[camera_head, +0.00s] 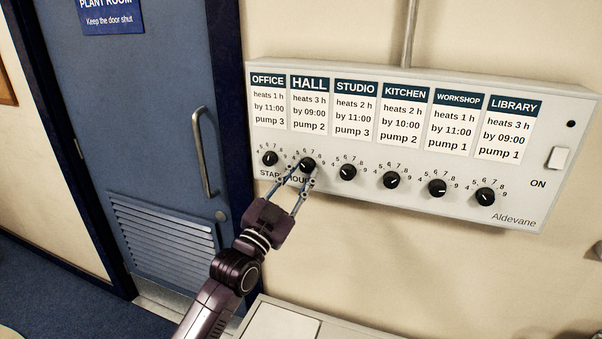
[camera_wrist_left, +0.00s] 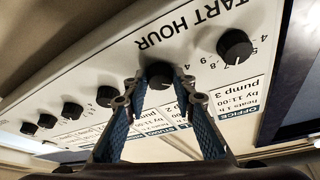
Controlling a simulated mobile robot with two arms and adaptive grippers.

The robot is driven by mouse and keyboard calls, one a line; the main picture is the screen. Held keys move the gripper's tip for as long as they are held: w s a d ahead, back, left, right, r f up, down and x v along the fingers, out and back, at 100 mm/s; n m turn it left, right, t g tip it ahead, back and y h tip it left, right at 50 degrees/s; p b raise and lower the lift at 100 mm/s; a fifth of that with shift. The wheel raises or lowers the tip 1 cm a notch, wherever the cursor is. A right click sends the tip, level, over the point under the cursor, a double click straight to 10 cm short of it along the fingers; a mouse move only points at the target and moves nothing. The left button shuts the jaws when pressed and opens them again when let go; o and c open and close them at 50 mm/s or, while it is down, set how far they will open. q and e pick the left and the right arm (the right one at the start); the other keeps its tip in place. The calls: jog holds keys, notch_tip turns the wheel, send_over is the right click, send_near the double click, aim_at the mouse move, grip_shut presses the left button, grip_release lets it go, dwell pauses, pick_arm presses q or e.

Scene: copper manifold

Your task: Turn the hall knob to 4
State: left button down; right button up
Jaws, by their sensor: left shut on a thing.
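The black hall knob (camera_head: 307,165) is second from the left in the row on the wall panel, under the HALL label (camera_head: 310,84). My left gripper (camera_head: 297,176) reaches up from below, with its two fingers at the knob. In the left wrist view, the hall knob (camera_wrist_left: 159,77) sits between the fingertips of the left gripper (camera_wrist_left: 158,84), which is shut on it. The fingers cover part of its scale, and I cannot read which number its pointer faces. My right gripper is not in view.
The office knob (camera_head: 270,158) is close on the left and the studio knob (camera_head: 347,172) close on the right. The panel (camera_head: 520,208) has a switch (camera_head: 558,158) at its right end. A blue door (camera_head: 165,130) with a handle (camera_head: 204,150) stands to the left.

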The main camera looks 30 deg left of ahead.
pick_arm(q)
jog(key=shift+d+n+y+p, duration=0.1)
jog(key=shift+n+y+p, duration=0.6)
jog(key=shift+n, duration=1.1)
jog(key=shift+d+n+y+p, duration=0.1)
jog(key=shift+n+y+p, duration=0.25)
jog(key=shift+n+y, duration=1.05)
jog(key=shift+n, duration=0.6)
jog(key=c, duration=1.6)
grip_release()
jog(key=shift+f, duration=0.1)
jog(key=v, duration=1.2)
